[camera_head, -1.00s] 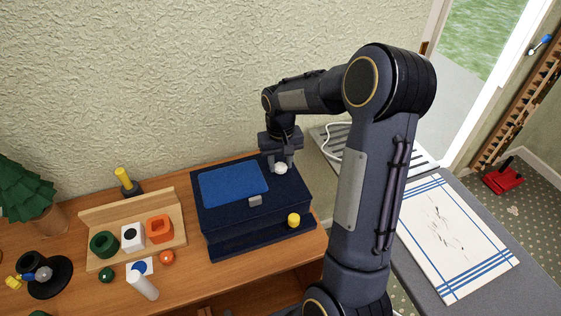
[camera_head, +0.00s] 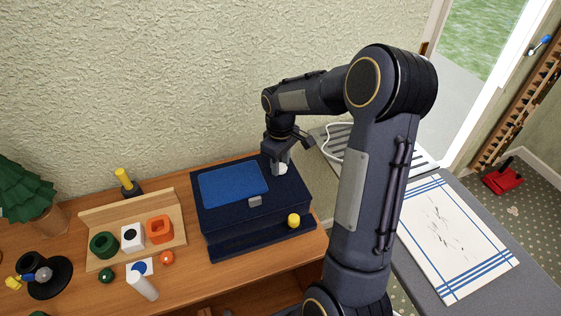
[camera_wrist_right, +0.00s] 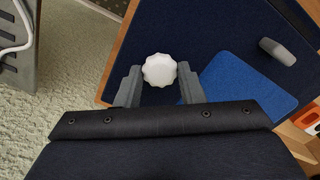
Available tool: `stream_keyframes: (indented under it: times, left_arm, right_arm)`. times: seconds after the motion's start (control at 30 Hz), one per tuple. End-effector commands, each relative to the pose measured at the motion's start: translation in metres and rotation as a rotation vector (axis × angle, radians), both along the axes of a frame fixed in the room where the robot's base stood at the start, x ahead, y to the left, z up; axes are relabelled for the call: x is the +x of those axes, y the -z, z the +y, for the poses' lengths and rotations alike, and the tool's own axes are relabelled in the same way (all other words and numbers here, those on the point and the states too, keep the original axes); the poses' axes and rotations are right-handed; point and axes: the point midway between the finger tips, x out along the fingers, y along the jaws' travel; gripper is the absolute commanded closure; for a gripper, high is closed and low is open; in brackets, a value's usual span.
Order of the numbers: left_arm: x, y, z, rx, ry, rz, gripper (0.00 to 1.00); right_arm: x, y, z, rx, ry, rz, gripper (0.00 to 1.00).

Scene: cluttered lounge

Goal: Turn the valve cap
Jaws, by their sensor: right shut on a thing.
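The valve cap (camera_wrist_right: 159,70) is a white scalloped knob on the right part of a dark navy box (camera_head: 215,224). It also shows in the head view (camera_head: 282,169), partly covered by a finger. My right gripper (camera_wrist_right: 159,84) reaches down from above and is shut on the cap, with one grey finger on each side of it. In the head view the right gripper (camera_head: 279,168) stands upright over the box. My left gripper is not in view.
The box also carries a blue pad (camera_head: 234,184), a grey latch (camera_head: 255,201) and a yellow knob (camera_head: 294,220). To the left, a wooden rack (camera_head: 178,208) holds coloured blocks. A white rack with a cable (camera_head: 333,137) stands close on the right.

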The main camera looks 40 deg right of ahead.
Motion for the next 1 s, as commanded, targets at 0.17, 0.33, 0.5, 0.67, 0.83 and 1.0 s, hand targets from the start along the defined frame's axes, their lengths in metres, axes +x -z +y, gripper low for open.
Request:
stream_keyframes:
  times: [0.17,0.33,0.5,0.67,0.83,1.0]
  left_arm:
    - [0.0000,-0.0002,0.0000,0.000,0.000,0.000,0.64]
    - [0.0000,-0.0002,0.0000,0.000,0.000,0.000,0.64]
    - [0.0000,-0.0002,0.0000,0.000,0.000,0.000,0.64]
    - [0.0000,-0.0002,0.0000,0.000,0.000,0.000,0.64]
    - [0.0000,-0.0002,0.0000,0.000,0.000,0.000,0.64]
    - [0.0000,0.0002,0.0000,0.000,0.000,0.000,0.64]
  right_arm:
    - [0.0012,-0.0013,-0.0005,-0.002,-0.015,-0.005,0.88]
    - [0.0012,-0.0013,-0.0005,-0.002,-0.017,-0.005,0.88]
    - [0.0013,-0.0014,-0.0005,-0.002,-0.017,-0.005,0.64]
    - [0.0009,-0.0010,-0.0003,-0.001,-0.016,-0.003,0.43]
    - [0.0005,-0.0005,-0.0001,0.000,-0.015,-0.002,0.43]
    - [0.0010,-0.0047,-0.0002,-0.001,-0.015,-0.003,0.43]
